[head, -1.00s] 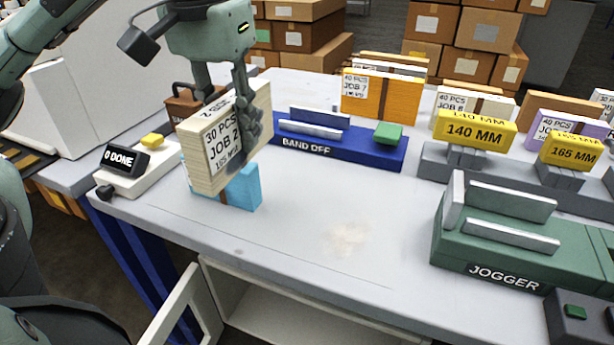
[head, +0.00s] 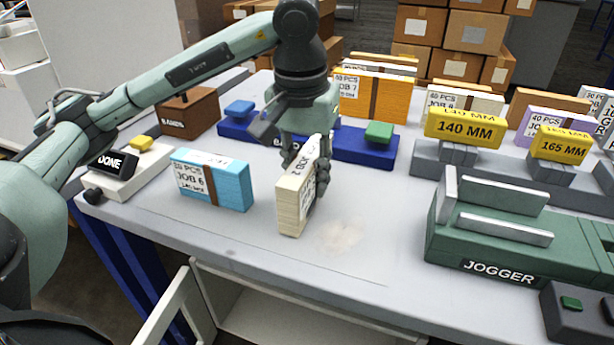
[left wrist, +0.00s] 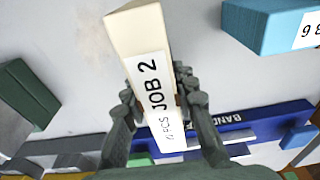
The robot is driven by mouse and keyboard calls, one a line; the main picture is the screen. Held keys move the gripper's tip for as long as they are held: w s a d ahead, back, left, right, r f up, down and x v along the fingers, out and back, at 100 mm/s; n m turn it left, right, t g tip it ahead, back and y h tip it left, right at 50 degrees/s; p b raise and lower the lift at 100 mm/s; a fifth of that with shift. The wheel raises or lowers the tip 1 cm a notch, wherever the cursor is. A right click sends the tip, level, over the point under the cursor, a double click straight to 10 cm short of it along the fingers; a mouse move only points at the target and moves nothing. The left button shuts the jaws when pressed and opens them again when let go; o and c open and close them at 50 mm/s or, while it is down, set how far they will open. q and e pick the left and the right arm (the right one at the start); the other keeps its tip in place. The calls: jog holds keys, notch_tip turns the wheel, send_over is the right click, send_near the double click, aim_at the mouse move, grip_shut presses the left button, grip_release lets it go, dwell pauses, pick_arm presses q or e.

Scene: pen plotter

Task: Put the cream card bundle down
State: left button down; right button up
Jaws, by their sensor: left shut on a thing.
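The cream card bundle (head: 291,205) stands upright near the middle of the table (head: 250,265), just left of a pale smudge. My left gripper (head: 306,172) is shut on it from above, with a finger on each side. In the left wrist view the bundle (left wrist: 137,35) shows its white label reading JOB 2 between my left gripper's fingers (left wrist: 155,105). Its lower edge looks at or very near the tabletop; I cannot tell whether it touches. My right gripper is not in view.
A blue JOB 6 bundle (head: 228,185) stands to the left. The blue band-off unit (head: 360,146) is behind. The green jogger (head: 480,245) is to the right. The counter reading DONE (head: 112,163) is at far left. Table in front and right of the bundle is clear.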

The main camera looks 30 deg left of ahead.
pick_arm(q)
jog(key=shift+f, duration=0.15)
jog(key=c, duration=1.2)
grip_release()
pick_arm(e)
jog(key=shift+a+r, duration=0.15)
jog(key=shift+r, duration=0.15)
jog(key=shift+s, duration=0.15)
